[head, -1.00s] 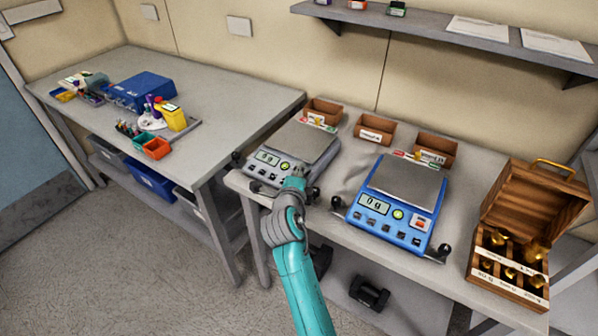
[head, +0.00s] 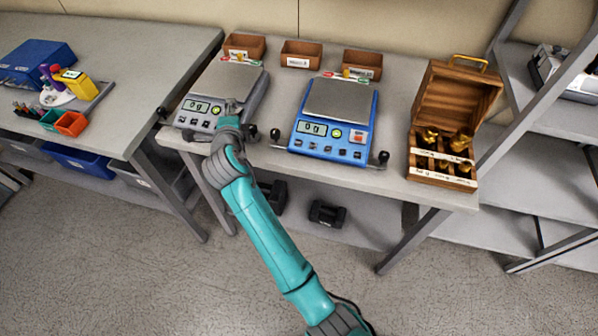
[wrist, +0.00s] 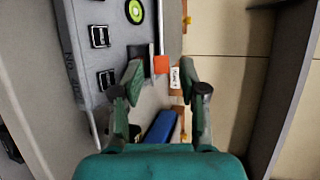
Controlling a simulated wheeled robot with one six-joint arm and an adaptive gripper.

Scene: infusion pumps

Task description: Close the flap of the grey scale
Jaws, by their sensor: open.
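The grey scale (head: 199,112) stands at the left end of the near bench, its display and front buttons facing me. My gripper (head: 232,106) is at the right end of its front panel and covers that part in the head view. In the wrist view my gripper (wrist: 160,78) is open, with its fingers apart and nothing held. The grey scale's panel (wrist: 85,55) shows there on the left, with a green-yellow button. A small orange-red piece (wrist: 161,65) shows between the fingertips beside a dark part. I cannot tell for certain which part is the flap, or whether a finger touches it.
A blue scale (head: 330,148) stands right of the grey one, with a black knob (head: 275,133) between them. An open wooden weight box (head: 437,168) is farther right. Small brown bins (head: 301,53) line the back. Another bench (head: 120,113) is at the left.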

